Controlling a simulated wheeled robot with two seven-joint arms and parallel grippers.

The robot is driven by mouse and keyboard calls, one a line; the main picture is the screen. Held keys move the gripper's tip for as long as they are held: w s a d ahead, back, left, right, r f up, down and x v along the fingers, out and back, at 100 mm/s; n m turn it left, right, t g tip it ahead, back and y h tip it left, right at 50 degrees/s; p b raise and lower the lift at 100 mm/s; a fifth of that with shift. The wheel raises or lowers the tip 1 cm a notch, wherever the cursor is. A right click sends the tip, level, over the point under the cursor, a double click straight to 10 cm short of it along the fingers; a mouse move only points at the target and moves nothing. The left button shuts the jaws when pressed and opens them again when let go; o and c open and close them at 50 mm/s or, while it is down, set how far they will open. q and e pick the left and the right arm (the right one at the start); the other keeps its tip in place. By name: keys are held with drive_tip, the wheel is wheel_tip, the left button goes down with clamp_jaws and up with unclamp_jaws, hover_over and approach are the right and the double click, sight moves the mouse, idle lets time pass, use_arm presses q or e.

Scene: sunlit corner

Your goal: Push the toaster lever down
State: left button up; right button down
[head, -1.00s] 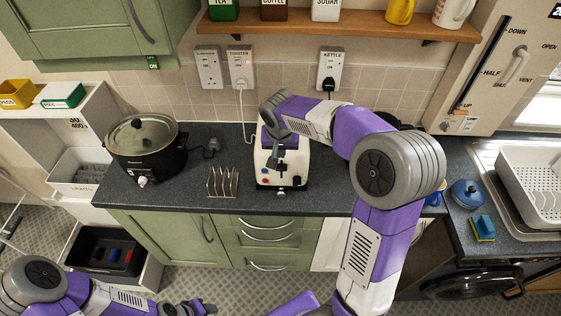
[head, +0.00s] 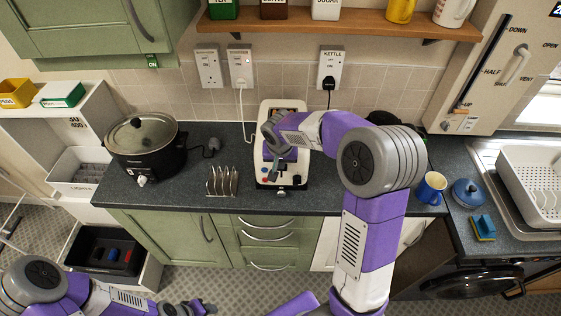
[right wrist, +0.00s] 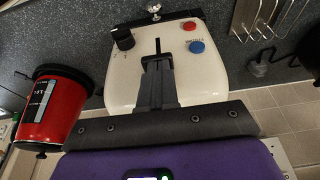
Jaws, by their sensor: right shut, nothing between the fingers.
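The cream toaster (head: 268,119) stands on the dark worktop against the tiled wall. In the right wrist view its front panel (right wrist: 125,75) shows a narrow upright slot (right wrist: 158,45), a black knob (right wrist: 122,38), a red button (right wrist: 190,25) and a blue button (right wrist: 196,47). My right gripper (right wrist: 157,62) is shut and empty, its dark fingertips over the slot line. I cannot make out the lever itself; the fingers may hide it. I cannot tell whether they touch the toaster. My left gripper (head: 190,307) is low at the bottom edge, away from the worktop.
A metal toast rack (head: 222,182) stands left of the toaster, with a black slow cooker (head: 145,155) further left. A blue mug (head: 431,188) stands to the right. A red container (right wrist: 50,108) is beside the toaster in the right wrist view.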

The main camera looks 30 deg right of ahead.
wheel_tip(320, 180, down, 7)
drive_tip(key=b, duration=0.6)
drive_tip(key=shift+f, duration=0.1)
drive_tip(key=shift+s+a, duration=0.1)
drive_tip(key=shift+s, duration=0.1)
drive_tip(key=shift+r, duration=0.3)
drive_tip(key=r+p, duration=0.3)
drive_tip(key=r, duration=0.2)
drive_tip(key=shift+w, duration=0.2)
drive_tip(key=v, duration=0.9)
